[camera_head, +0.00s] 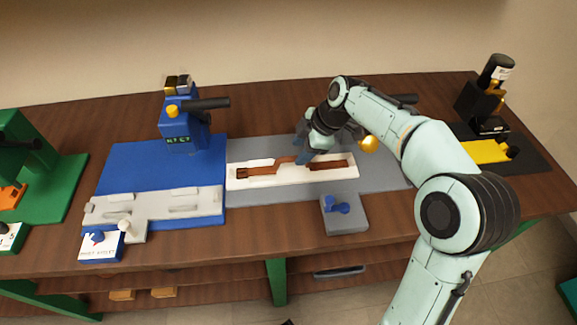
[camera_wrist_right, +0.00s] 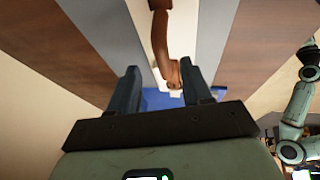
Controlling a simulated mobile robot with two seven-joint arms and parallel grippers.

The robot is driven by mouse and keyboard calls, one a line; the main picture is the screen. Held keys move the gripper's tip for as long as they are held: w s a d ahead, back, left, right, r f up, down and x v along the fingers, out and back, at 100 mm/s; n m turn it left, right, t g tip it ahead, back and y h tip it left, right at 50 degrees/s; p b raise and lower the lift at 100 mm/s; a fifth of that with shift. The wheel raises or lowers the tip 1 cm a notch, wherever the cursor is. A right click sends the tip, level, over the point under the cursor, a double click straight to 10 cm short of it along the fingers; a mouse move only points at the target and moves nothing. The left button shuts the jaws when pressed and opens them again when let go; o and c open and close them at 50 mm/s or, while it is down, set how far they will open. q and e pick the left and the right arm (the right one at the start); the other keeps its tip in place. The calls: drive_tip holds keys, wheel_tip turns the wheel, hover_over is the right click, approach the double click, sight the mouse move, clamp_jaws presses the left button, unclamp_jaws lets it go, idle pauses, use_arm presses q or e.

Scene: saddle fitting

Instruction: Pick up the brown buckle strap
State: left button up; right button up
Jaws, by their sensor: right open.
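The brown buckle strap (camera_head: 265,169) lies lengthwise on a white holder (camera_head: 351,173) on the grey mat. Its dark buckle end points left in the head view. My right gripper (camera_head: 306,158) is low over the middle of the strap and hides part of it. In the right wrist view the strap (camera_wrist_right: 162,38) runs down between the two spread fingers of my right gripper (camera_wrist_right: 163,90), with a gap on each side. The gripper is open and holds nothing. My left gripper is not in view.
A blue station (camera_head: 150,165) with a blue press and a grey fixture (camera_head: 165,205) stands left of the holder. A grey block with a blue knob (camera_head: 340,207) sits in front. A black press and yellow block (camera_head: 485,151) stand at the right.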

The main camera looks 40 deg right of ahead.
sight(295, 157)
drive_tip(key=x, duration=0.5)
drive_tip(key=shift+s+a, duration=0.1)
drive_tip(key=shift+s, duration=0.05)
clamp_jaws()
drive_tip(key=shift+r, duration=0.1)
